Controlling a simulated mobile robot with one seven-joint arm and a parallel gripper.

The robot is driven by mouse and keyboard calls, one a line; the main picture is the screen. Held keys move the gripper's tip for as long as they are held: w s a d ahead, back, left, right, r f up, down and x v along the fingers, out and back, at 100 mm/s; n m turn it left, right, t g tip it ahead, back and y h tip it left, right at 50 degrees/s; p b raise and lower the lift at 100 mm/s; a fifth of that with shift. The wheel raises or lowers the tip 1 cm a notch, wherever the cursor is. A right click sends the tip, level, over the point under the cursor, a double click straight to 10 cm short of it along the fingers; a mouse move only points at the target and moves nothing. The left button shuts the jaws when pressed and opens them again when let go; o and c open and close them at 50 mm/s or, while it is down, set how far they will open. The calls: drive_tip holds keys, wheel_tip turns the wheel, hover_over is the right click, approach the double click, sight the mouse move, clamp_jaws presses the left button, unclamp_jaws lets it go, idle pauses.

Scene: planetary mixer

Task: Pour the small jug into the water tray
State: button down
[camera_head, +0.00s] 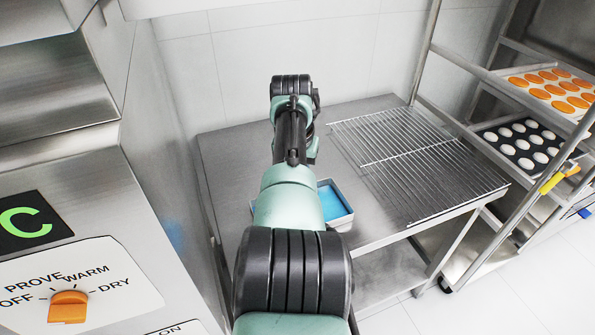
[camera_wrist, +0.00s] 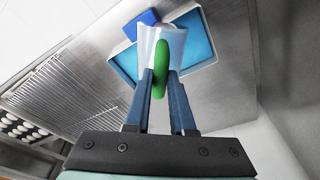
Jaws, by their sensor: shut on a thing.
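The small jug (camera_wrist: 177,42) is pale and translucent with a green handle (camera_wrist: 160,68), in the upper middle of the wrist view. My gripper (camera_wrist: 162,77) is shut on the handle between its two dark blue fingers. The jug overlaps the water tray (camera_wrist: 196,45), a light-rimmed tray with a blue inside. In the head view the tray (camera_head: 348,215) sits on the steel table, partly hidden by my arm. My arm hides the jug and gripper there. I cannot tell what is in the jug or how far it is tilted.
A wire rack (camera_head: 415,160) lies on the right of the steel table (camera_head: 225,150). A rack trolley (camera_head: 500,225) with loaded trays stands at right. A steel cabinet with an orange knob (camera_head: 68,307) is at left. A dark blue flat patch (camera_wrist: 139,22) shows beside the tray.

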drive_tip(key=p, duration=0.3)
drive_tip(key=shift+s+r, duration=0.15)
drive_tip(key=shift+r, duration=0.05)
drive_tip(key=p, duration=0.3)
drive_tip(key=s+t+p, duration=0.1)
drive_tip(key=p, duration=0.2)
drive_tip(key=shift+a+f, duration=0.2)
drive_tip(key=s+p, duration=0.1)
drive_tip(key=p, duration=0.1)
drive_tip(key=t+p, duration=0.1)
drive_tip(key=p, duration=0.2)
drive_tip(key=shift+s+a+f+h+p, duration=0.2)
drive_tip(key=shift+s+f+h+p, duration=0.1)
drive_tip(key=shift+s+f+h, duration=0.1)
drive_tip(key=shift+s+a+f+t+p, duration=0.2)
drive_tip(key=shift+s+f+t+p, duration=0.45)
drive_tip(key=shift+t, duration=0.25)
drive_tip(key=shift+f, duration=0.1)
drive_tip(key=s+t, duration=0.1)
drive_tip(key=f+t+h+b, duration=0.1)
drive_tip(key=s+t+b, duration=0.1)
drive_tip(key=shift+s+a+f+t, duration=0.25)
drive_tip(key=shift+s+a+t, duration=0.05)
drive_tip(key=shift+a+t, duration=0.1)
